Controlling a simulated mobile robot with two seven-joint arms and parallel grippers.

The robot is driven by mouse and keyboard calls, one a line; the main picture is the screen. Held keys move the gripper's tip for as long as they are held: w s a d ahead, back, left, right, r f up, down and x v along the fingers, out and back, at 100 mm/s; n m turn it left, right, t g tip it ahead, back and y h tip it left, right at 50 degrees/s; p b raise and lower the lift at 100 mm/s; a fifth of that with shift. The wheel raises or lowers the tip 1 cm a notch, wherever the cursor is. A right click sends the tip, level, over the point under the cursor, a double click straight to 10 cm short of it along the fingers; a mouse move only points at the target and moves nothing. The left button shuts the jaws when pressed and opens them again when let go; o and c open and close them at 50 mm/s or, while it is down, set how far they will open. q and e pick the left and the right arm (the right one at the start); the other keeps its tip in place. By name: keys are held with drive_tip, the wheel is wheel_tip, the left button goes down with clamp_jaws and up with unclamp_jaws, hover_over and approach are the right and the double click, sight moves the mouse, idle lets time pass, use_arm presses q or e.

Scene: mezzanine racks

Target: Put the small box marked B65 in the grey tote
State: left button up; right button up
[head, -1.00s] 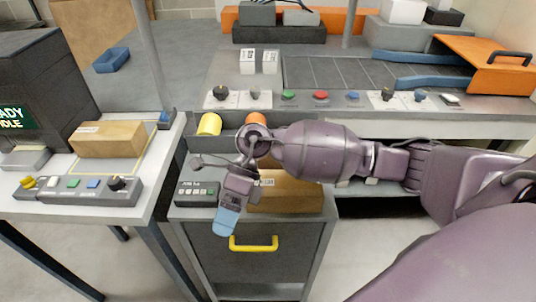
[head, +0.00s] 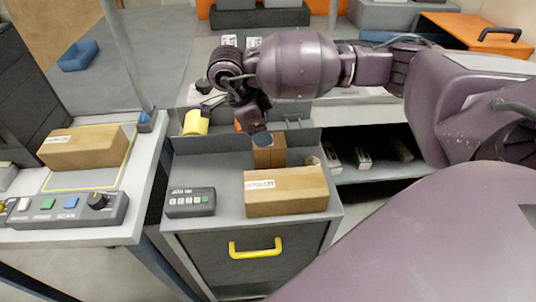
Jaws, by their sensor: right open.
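A small brown box (head: 268,154) stands at the back of the grey drawer cart's top (head: 228,208); no marking on it is readable. A larger brown box (head: 287,192) with a white label lies in front of it; I cannot read B65 there. Grey bins (head: 392,15) are partly cut off at the top right; I cannot tell whether one is the grey tote. My left gripper is not in view.
A keypad (head: 190,201) sits on the cart's left front, a yellow cylinder (head: 195,122) behind. Another brown box (head: 82,147) lies on the left table. Small boxes (head: 362,158) stand on the low shelf at right. An orange case (head: 475,38) is at back right.

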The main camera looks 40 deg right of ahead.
sight(272, 146)
drive_tip(key=shift+b+x, duration=0.3)
drive_tip(key=shift+x, duration=3.15)
drive_tip(key=shift+s+a, duration=0.1)
drive_tip(key=shift+a, duration=0.05)
drive_tip(key=shift+c, duration=0.2)
drive_tip(key=c, duration=0.8)
